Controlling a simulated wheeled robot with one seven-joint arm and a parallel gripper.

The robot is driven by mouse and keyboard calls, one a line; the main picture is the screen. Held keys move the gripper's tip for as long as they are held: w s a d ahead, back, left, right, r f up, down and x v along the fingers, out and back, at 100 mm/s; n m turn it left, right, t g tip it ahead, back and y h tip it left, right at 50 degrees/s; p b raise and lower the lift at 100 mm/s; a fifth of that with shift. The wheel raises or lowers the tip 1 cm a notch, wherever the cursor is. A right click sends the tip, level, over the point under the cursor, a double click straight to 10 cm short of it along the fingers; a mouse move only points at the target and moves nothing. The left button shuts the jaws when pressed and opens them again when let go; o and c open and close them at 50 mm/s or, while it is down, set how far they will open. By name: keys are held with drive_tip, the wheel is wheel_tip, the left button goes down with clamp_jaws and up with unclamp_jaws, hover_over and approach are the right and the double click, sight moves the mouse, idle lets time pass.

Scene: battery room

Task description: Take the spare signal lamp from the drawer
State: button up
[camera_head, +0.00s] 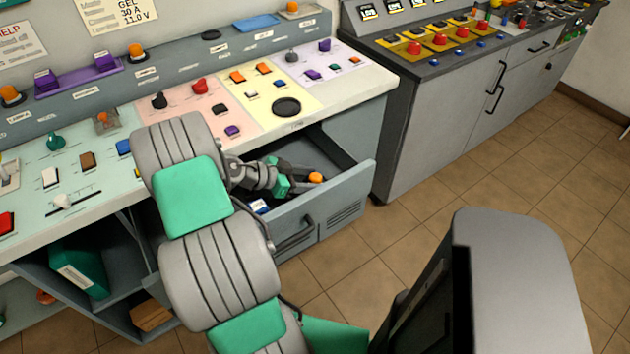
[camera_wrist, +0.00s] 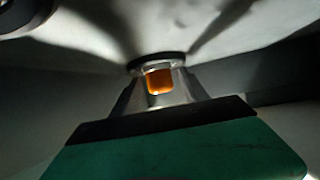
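The spare signal lamp (camera_head: 316,177) shows as a small orange cap inside the open drawer (camera_head: 345,190), near its right end. My gripper (camera_head: 306,178) reaches down into the drawer from the left, with its fingertips at the lamp. In the wrist view, orange of the lamp (camera_wrist: 160,80) shows in the narrow space between my grey fingers (camera_wrist: 160,88). The fingers are around or right beside it; I cannot tell whether they press on it.
A small blue and white item (camera_head: 260,206) lies in the drawer, left of the lamp. The console top (camera_head: 330,92) overhangs the drawer's back. A grey cabinet (camera_head: 440,140) stands to the right.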

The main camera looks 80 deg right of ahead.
clamp_jaws()
idle(0.3)
